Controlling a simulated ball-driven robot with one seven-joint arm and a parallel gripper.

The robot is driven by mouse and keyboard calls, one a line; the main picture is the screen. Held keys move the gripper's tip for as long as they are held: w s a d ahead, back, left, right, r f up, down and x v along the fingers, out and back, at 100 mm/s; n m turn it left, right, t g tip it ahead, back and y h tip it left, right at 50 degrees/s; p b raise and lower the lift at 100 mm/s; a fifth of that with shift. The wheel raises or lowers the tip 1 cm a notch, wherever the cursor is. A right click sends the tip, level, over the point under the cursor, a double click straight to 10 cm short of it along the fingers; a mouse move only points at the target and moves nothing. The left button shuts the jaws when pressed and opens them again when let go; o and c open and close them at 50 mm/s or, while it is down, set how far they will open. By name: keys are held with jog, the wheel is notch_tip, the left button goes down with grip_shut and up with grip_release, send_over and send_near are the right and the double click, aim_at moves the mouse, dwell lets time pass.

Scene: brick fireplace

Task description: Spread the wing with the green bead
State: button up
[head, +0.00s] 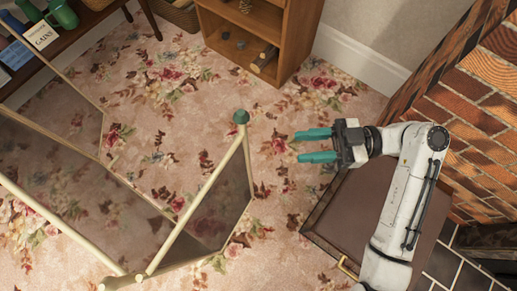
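A folding screen with pale cream rails and see-through dark mesh stands on the carpet at the left and centre. Its right wing (204,192) angles away from the near hinge posts up to a corner post topped by a green bead (241,116). My gripper (298,146) reaches in from the right with two teal fingers pointing left. The fingers are parted with nothing between them. They are to the right of the bead and slightly lower in the picture, with a gap of carpet between. The lower near part of the screen is cut off by the frame edge.
A wooden shelf unit (212,20) stands against the wall at the back. A brick fireplace (479,105) is at the right. A brown box-like piece with a brass handle (347,268) lies below my arm. Floral carpet (160,115) is open around the wing.

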jog(key=a+b, duration=0.2)
jog(key=a, duration=0.8)
jog(key=shift+s+a, duration=0.35)
jog(key=shift+a, duration=0.05)
grip_shut()
